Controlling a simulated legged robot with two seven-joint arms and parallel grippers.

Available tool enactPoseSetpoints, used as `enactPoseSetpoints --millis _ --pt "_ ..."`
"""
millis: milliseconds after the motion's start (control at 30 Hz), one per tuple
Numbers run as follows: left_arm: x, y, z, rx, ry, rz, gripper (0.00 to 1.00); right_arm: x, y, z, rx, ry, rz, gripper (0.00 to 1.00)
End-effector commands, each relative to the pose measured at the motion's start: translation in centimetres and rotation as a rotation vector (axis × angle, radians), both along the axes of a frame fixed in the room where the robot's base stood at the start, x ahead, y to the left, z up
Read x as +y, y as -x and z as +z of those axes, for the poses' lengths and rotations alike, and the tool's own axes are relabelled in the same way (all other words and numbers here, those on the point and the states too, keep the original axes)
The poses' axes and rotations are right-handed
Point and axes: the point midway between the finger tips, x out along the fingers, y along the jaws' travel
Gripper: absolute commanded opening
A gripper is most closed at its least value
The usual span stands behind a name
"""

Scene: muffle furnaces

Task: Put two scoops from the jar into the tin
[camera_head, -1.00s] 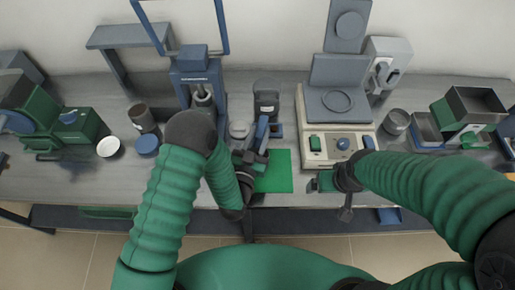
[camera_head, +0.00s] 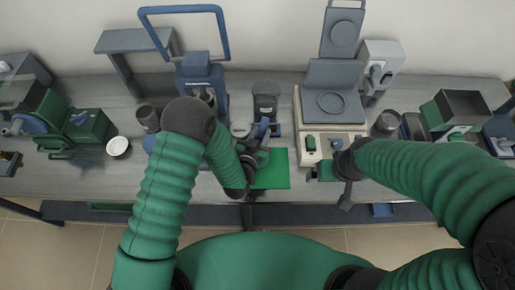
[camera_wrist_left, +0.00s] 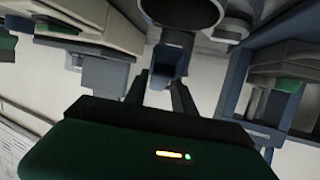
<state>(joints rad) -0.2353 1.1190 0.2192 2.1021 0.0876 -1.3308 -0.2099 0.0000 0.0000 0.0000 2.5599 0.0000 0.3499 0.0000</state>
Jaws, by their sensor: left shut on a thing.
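My left gripper (camera_head: 258,148) is above the back edge of the green mat. In the left wrist view its fingers (camera_wrist_left: 160,92) are shut on a small blue scoop (camera_wrist_left: 169,62). A dark round vessel with an open rim (camera_wrist_left: 183,10) shows just beyond the scoop. In the head view a dark jar (camera_head: 266,97) stands behind the gripper, and a small pale round container (camera_head: 240,130) is left of it, partly hidden by my arm. I cannot tell which vessel is the tin. My right gripper (camera_head: 322,172) is low by the balance's front; its fingertips are unclear.
A green mat (camera_head: 272,176) lies at the bench's front edge. A balance-like device (camera_head: 331,104) stands right, with a grey cup (camera_head: 388,122) beyond it. A blue press (camera_head: 200,72) stands behind my left arm. A white bowl (camera_head: 118,146) is at left.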

Motion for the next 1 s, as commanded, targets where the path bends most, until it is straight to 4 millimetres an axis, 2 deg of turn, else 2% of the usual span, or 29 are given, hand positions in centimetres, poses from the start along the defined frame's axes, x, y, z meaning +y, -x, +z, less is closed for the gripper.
enactPoseSetpoints --millis 33,367,533,700,1000 --pt "0.0 -0.1 0.4 0.018 -0.006 -0.001 0.0 0.0 0.0 0.8 0.0 0.0 0.0 0.92" --pt "-0.1 -0.1 -0.1 0.043 -0.013 -0.001 0.0 0.0 0.0 0.8 0.0 0.0 0.0 0.92" --pt "-0.2 -0.5 0.3 0.13 -0.041 0.0 0.0 0.0 0.0 3.0 0.0 0.0 0.0 0.92" --pt "-0.4 -1.1 -0.4 0.266 -0.084 0.0 0.0 0.0 0.0 4.9 0.0 0.0 0.0 0.92" --pt "-0.4 -1.2 -1.4 0.327 -0.103 -0.002 0.0 0.0 0.0 4.9 0.0 0.0 0.0 0.92"
